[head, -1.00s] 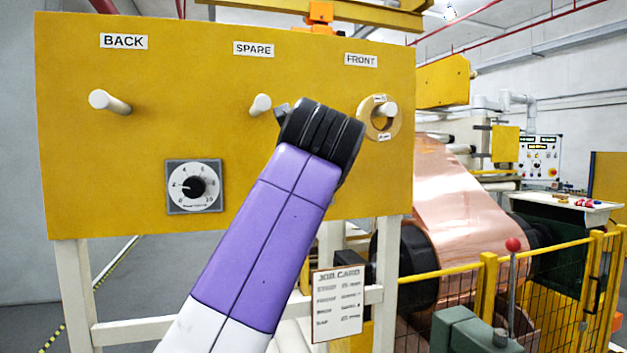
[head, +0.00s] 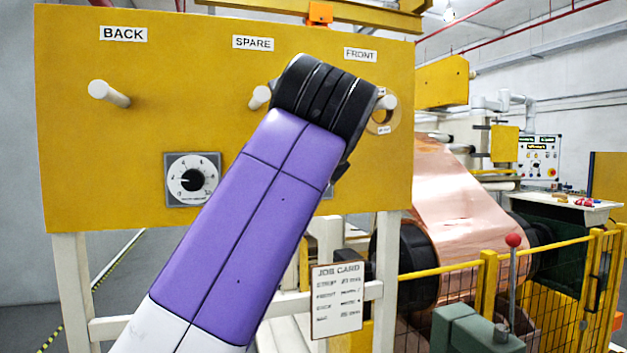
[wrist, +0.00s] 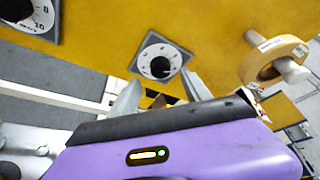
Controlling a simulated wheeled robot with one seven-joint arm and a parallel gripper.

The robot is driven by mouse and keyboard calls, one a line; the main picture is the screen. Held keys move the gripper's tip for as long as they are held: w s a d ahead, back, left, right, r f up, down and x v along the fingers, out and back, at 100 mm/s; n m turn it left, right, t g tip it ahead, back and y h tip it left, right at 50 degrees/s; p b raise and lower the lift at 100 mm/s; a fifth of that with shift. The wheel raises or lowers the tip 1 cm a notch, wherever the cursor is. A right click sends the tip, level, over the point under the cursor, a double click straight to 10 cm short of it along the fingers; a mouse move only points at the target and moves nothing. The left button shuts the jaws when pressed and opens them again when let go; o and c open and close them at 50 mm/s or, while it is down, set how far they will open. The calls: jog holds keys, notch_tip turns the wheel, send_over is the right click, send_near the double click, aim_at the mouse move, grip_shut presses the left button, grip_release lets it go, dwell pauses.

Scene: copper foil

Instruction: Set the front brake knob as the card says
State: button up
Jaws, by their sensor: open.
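The knob under the FRONT side is a black knob on a white numbered dial (wrist: 159,60), in the middle of the wrist view; its setting is too small to read. In the head view my arm hides most of it. My gripper (wrist: 160,95) is open and empty, its two fingers apart, just short of the dial in the wrist view.
The yellow panel (head: 95,200) carries a BACK dial (head: 192,181), a BACK peg (head: 109,93) and a SPARE peg (head: 259,97). A tan ring (wrist: 272,60) hangs on the FRONT peg (wrist: 293,69). Copper foil (head: 455,205) and a yellow fence (head: 488,285) stand at right.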

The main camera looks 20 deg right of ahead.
jog(key=shift+v, duration=1.4)
